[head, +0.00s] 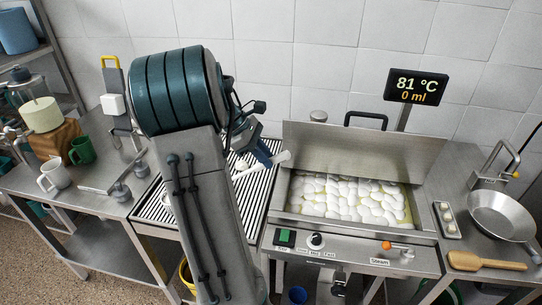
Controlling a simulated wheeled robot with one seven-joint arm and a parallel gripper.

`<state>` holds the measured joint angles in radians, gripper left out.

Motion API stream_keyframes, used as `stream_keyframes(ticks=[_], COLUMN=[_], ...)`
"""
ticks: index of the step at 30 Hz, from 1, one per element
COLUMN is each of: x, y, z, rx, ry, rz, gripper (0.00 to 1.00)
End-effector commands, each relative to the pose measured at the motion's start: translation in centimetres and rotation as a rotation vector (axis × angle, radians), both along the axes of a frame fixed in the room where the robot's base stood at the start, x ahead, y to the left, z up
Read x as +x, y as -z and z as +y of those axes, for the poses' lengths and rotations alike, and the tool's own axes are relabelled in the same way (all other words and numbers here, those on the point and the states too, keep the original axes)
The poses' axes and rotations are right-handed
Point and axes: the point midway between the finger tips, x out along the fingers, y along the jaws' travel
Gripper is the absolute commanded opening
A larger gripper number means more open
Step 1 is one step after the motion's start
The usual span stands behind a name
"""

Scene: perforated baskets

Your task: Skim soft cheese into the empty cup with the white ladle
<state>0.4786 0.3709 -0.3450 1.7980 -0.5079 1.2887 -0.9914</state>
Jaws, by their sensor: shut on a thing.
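My gripper (264,155) is partly hidden by my arm, above the slatted drain rack. It is shut on a white rod-like thing (284,157), apparently the white ladle; its bowl is not clearly visible. The soft cheese (345,198) is a layer of white lumps on yellowish liquid in the open steel vat (413,205), right of my gripper. A white mug (54,178) and a green mug (82,150) stand on the left counter. I cannot see whether either is empty.
The slatted rack (256,188) lies left of the vat, behind my arm. The vat's raised lid (365,150) stands behind the cheese. A display (414,87) reads 81 °C and 0 ml. A steel pan (500,213) and wooden paddle (485,262) lie on the right counter.

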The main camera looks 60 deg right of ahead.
Motion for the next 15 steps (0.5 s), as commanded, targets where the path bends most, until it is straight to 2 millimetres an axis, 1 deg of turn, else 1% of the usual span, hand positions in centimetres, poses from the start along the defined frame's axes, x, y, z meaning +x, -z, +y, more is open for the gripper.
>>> stream_keyframes(ticks=[1, 3, 15], x=[0.3, 0.7, 2.6], y=[-0.5, -0.9, -2.5], z=[0.1, 0.3, 1.1], rx=[-0.004, -0.013, -0.057], ry=[-0.002, -0.002, -0.003], rz=[0.015, 0.032, 0.136], gripper=[0.0, 0.0, 0.0])
